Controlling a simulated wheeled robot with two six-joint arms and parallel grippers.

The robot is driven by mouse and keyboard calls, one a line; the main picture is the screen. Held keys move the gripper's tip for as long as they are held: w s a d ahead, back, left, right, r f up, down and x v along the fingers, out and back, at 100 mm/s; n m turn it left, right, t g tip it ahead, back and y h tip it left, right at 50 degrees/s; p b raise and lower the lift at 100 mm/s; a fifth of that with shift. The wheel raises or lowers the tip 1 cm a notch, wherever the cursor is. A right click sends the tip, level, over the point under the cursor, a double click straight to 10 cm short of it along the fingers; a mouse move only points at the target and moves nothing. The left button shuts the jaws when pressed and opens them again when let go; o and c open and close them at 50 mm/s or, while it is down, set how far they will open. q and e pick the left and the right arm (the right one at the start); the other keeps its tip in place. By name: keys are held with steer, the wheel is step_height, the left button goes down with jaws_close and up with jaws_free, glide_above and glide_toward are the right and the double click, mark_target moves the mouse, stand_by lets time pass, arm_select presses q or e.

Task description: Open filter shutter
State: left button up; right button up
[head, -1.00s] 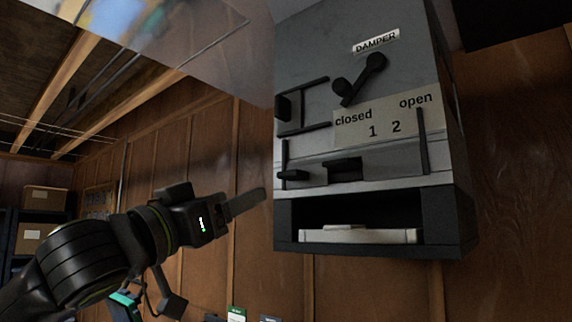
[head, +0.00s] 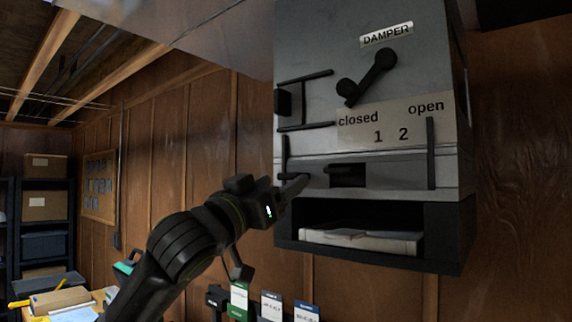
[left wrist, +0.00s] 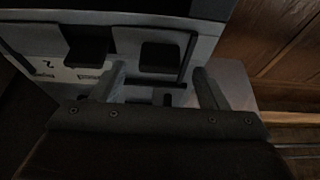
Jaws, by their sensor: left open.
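The grey wall unit (head: 400,78) carries a plate (head: 393,122) marked "closed 1 2 open". Under it runs the pale shutter strip (head: 395,173) with a dark block or recess (head: 348,174). Upright black bars stand near its left end (head: 286,155) and right end (head: 431,153). My left gripper (head: 296,187) is open at the strip's left end, its fingers overlapping the small dark handle there; contact cannot be told. In the left wrist view the fingers (left wrist: 160,86) are apart, with dark parts of the unit (left wrist: 160,57) beyond. My right gripper is not in view.
A damper lever (head: 372,77) and black bars (head: 304,101) sit above the strip. An open bay (head: 360,241) with a pale filter-like block is below. Wood panel walls flank the unit. Shelves with boxes (head: 45,203) stand far left.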

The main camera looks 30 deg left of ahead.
arm_select(q)
steer(key=shift+p+x, duration=0.65)
steer(key=shift+x, duration=0.8)
steer(key=c, duration=1.4)
step_height(320, 180, up, 5)
steer(key=p, duration=0.2)
steer(key=shift+p, duration=0.3)
steer(key=o, duration=1.4)
steer(key=shift+f, duration=0.1)
